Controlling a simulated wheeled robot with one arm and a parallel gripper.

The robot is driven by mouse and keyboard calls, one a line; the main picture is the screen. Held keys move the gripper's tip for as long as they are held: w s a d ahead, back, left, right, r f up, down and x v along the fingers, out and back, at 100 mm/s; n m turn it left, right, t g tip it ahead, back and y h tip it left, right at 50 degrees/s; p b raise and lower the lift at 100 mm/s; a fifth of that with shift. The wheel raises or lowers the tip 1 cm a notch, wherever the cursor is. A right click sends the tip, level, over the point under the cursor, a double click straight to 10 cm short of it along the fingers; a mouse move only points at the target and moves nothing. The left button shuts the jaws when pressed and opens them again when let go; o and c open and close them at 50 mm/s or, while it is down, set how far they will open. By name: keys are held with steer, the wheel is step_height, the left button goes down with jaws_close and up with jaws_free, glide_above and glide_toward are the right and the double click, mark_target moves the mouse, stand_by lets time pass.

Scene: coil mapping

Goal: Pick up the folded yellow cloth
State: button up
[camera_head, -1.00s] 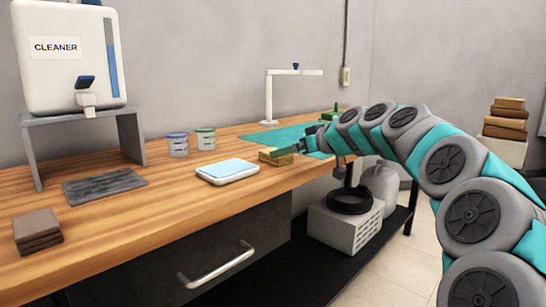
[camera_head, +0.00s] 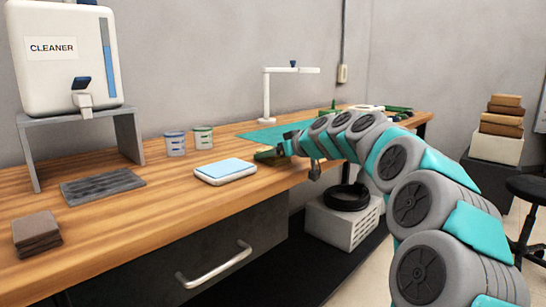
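The folded yellow cloth (camera_head: 266,158) lies on the wooden bench near its front edge, right of the white and blue pad. It looks small and olive-yellow, and its right part is hidden by my gripper. My gripper (camera_head: 281,149) comes in from the right with its tips at the cloth, low over the bench. The fingers are too small and dark to show whether they are apart or touching the cloth.
The white pad with a blue top (camera_head: 225,171) lies just left of the cloth. Two small cups (camera_head: 203,138) stand behind it. A green mat (camera_head: 265,136) and a white lamp (camera_head: 267,95) are farther back. A drawer handle (camera_head: 215,263) sticks out below the bench edge.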

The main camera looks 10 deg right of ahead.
steer(key=c, duration=0.9)
steer(key=shift+r, duration=0.2)
